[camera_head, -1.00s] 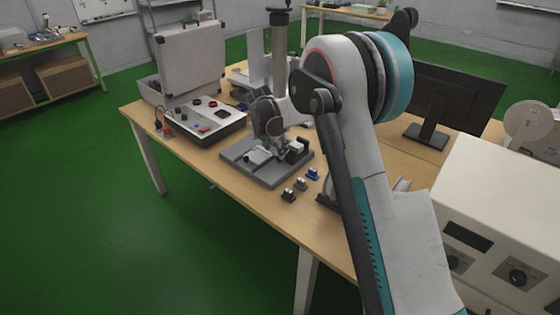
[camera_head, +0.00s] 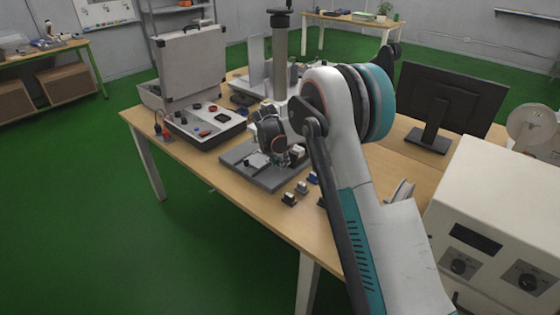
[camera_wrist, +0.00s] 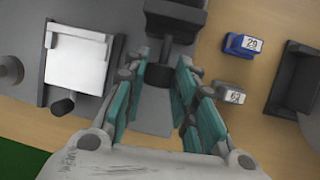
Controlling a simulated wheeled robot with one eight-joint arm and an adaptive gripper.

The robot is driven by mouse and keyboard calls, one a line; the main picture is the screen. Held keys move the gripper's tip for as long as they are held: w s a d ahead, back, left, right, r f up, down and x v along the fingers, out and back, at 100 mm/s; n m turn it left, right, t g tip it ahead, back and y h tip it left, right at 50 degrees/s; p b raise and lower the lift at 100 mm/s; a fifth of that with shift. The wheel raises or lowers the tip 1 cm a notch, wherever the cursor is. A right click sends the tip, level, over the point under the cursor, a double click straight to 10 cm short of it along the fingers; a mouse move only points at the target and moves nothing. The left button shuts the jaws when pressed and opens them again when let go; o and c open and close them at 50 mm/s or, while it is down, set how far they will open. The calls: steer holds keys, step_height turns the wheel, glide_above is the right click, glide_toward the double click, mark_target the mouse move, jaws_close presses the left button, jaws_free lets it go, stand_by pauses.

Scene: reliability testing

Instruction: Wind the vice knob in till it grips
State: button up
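My gripper (camera_wrist: 160,110) is open, its two teal-padded fingers apart with no object clearly held between them. In the head view it hangs low over a grey base plate (camera_head: 238,164), and its fingertips are hard to make out. In the wrist view a dark fixture (camera_wrist: 50,88) holding a white block (camera_wrist: 76,62) stands left of the fingers, with a black knob (camera_wrist: 62,107) at its lower side. A dark block (camera_wrist: 175,18) lies beyond the fingertips, over a grey strip. I cannot tell which of these parts is the vice's jaw.
Small labelled blocks, one blue (camera_wrist: 242,44) and one grey (camera_wrist: 229,92), lie right of my gripper. A dark stand (camera_wrist: 297,82) is farther right. An open case (camera_head: 195,65) and a control panel (camera_head: 206,119) stand left; a monitor (camera_head: 450,95) and a white instrument (camera_head: 500,220) stand right.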

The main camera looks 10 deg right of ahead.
steer(key=shift+c, duration=0.6)
steer(key=shift+s+d+f+m+t+y+b, duration=0.1)
steer(key=shift+s+m+t+y+b, duration=0.1)
steer(key=shift+t+y, duration=0.3)
steer(key=shift+s+d+m+t+y+b, duration=0.15)
steer(key=shift+t+y, duration=0.15)
steer(key=shift+t, duration=0.4)
steer(key=t+y+b, duration=0.1)
steer(key=m+t+y+b, duration=0.1)
steer(key=t, duration=0.1)
steer(key=shift+s+d+f+t, duration=0.1)
steer(key=shift+d+f+t, duration=0.05)
steer(key=shift+f+t, duration=0.15)
steer(key=t+y, duration=0.1)
steer(key=m+t, duration=0.1)
steer(key=t, duration=0.1)
steer(key=t+y, duration=0.1)
steer(key=shift+s+d+f+t+y, duration=0.1)
steer(key=shift+s+f+t+y, duration=0.05)
steer(key=shift+f+t+y, duration=0.2)
steer(key=shift+r+m+t, duration=0.1)
steer(key=shift+m+t, duration=0.15)
steer(key=shift+t, duration=0.1)
